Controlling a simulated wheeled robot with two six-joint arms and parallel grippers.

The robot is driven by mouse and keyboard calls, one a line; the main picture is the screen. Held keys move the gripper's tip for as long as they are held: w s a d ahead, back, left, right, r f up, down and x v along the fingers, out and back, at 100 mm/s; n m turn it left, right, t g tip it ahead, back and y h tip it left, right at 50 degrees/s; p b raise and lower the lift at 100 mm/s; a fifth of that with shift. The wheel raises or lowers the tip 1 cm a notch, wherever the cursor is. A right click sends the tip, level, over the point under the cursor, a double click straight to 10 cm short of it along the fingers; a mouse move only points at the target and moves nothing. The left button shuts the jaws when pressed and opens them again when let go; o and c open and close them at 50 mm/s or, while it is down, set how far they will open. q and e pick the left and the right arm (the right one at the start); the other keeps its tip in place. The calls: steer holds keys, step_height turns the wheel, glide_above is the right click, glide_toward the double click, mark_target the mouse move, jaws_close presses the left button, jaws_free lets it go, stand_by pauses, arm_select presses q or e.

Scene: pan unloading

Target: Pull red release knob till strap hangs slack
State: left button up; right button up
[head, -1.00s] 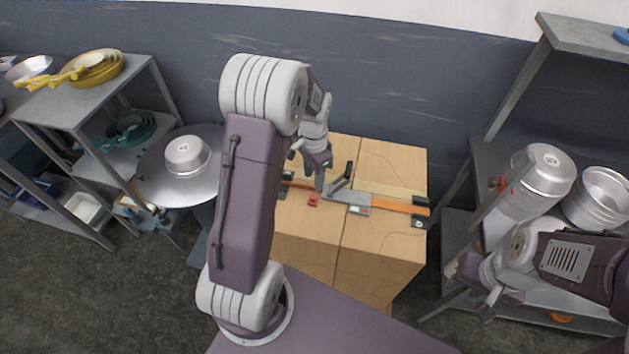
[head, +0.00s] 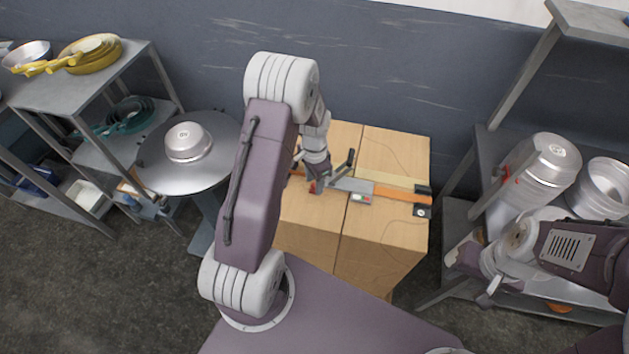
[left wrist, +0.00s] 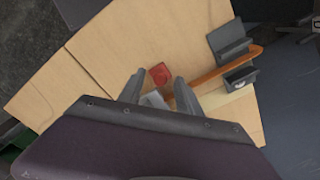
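The red release knob (head: 312,187) is by the grey ratchet buckle (head: 352,186) on top of the cardboard boxes (head: 385,150). The orange strap (head: 405,195) runs flat and straight across the box top. In the left wrist view the knob (left wrist: 160,74) shows between my left gripper's two spread fingertips (left wrist: 160,78). I cannot tell whether they touch it. In the head view my left gripper (head: 316,180) reaches down over the knob and partly covers it. My right gripper (head: 474,280) is low at the right, away from the boxes; its opening is unclear.
A round metal table (head: 160,172) with an upturned pan stands left of the boxes. Shelves with pans stand at the far left. A rack with steel pots (head: 548,165) stands at the right, near my right arm.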

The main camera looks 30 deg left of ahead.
arm_select(q)
jaws_close()
